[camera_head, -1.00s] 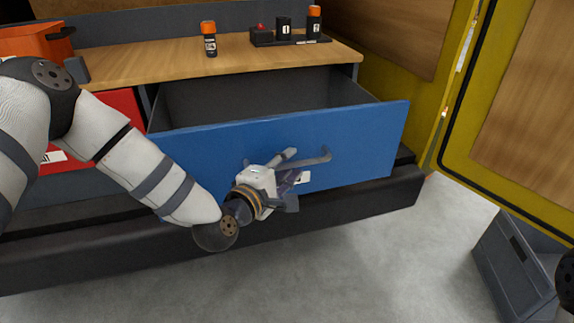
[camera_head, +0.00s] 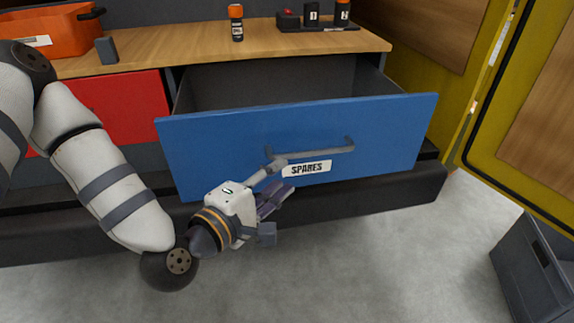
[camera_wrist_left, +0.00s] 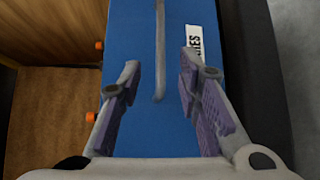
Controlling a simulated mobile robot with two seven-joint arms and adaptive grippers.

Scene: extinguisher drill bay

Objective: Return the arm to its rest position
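My left gripper (camera_head: 278,180) is in front of the blue drawer (camera_head: 205,150), at the lower left of its handle (camera_head: 318,152). In the left wrist view the gripper's two fingers (camera_wrist_left: 158,92) are apart with nothing held between them. The bar handle (camera_wrist_left: 160,55) shows ahead of the fingers there. The drawer is pulled out and its inside (camera_head: 270,85) looks empty where it shows. My left arm comes in from the left, bent low. My right gripper is not in view.
The wooden worktop (camera_head: 180,58) holds an orange bin (camera_head: 62,32), an orange-capped can (camera_head: 237,22) and a dark rack (camera_head: 302,24). A red drawer (camera_head: 120,105) is at left, a yellow door (camera_head: 485,120) at right. A grey crate (camera_head: 530,265) stands on clear floor.

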